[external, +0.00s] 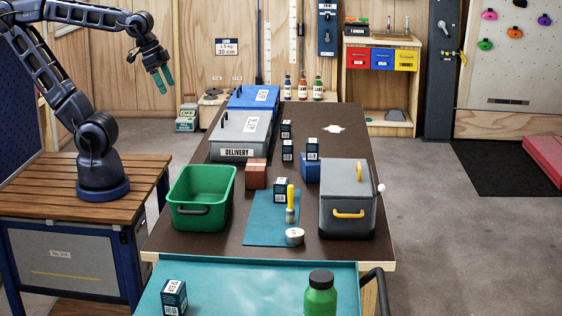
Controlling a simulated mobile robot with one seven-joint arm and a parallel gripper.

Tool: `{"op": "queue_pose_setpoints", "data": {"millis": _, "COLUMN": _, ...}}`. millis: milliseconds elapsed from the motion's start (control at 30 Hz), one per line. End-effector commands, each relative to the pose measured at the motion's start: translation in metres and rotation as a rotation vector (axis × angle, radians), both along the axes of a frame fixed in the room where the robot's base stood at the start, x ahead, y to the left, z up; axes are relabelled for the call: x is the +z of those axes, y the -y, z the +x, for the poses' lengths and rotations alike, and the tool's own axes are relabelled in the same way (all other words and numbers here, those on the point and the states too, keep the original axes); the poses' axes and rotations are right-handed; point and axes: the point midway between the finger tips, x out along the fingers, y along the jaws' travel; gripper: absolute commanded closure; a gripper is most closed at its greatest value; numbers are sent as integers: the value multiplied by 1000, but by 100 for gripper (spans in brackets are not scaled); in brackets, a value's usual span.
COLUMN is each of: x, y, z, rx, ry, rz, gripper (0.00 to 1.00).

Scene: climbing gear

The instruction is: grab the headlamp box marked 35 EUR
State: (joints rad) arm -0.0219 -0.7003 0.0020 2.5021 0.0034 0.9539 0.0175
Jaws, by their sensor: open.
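Several small dark boxes with white print, which look like the headlamp boxes, are in view. One box (174,297) stands on the teal surface at the front left. Another box (281,189) stands on the teal mat in the middle of the dark table. A box (288,151) and a second one (308,149) are farther back, and one more box (286,129) is behind them. The price print is too small to read surely, so I cannot tell which is marked 35 EUR. My gripper (162,79) is open and empty, raised at the upper left, far from all the boxes.
On the dark table (220,243) stand a green bin (202,197), a grey delivery crate (240,135), a blue crate (253,98), a reddish block (256,174) and a grey cooler (347,199). A yellow-handled brush (291,204), white tape roll (295,237) and green bottle (320,295) are nearer.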

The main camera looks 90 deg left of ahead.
Motion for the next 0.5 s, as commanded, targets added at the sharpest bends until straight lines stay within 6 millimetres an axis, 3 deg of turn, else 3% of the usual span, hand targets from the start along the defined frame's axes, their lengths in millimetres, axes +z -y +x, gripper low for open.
{"op": "queue_pose_setpoints", "data": {"millis": 200, "x": 10, "y": -21, "z": 53, "rx": 15, "ry": -45, "rz": 21, "gripper": 22}}
{"op": "queue_pose_setpoints", "data": {"millis": 500, "x": 10, "y": -60, "z": 127, "rx": 29, "ry": -105, "rz": 42, "gripper": 22}}
